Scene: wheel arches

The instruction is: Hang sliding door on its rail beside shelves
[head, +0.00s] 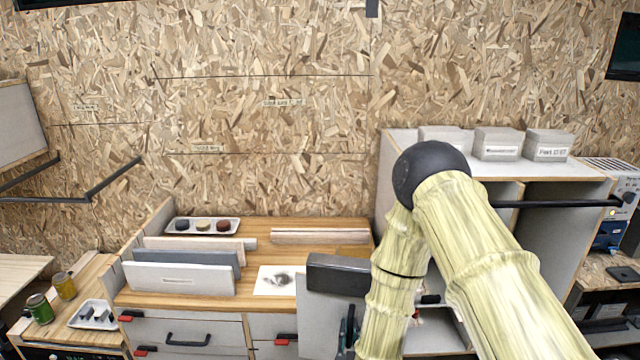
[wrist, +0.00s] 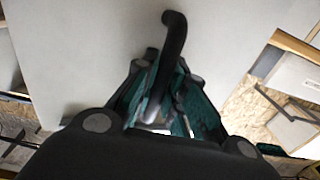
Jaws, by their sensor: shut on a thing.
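The sliding door (head: 318,322) is a pale grey panel with a dark bar along its top (head: 340,275). It stands in front of the wooden bench, low in the head view, partly hidden by my arm. In the wrist view the door (wrist: 90,50) fills much of the picture, and my gripper (wrist: 165,98) is shut on its black handle (wrist: 174,40). In the head view only a bit of my gripper (head: 347,330) shows beside my arm. The black rail (head: 560,203) runs across the front of the grey shelves (head: 390,165), apart from the door. My arm hides the rail's left part.
Pale boxes (head: 497,144) stand on top of the shelves. The bench (head: 290,233) holds upright panels (head: 178,280), a tray of small pots (head: 202,226) and a paper sheet (head: 275,281). Two jars (head: 40,309) stand at the left. A chipboard wall closes the back.

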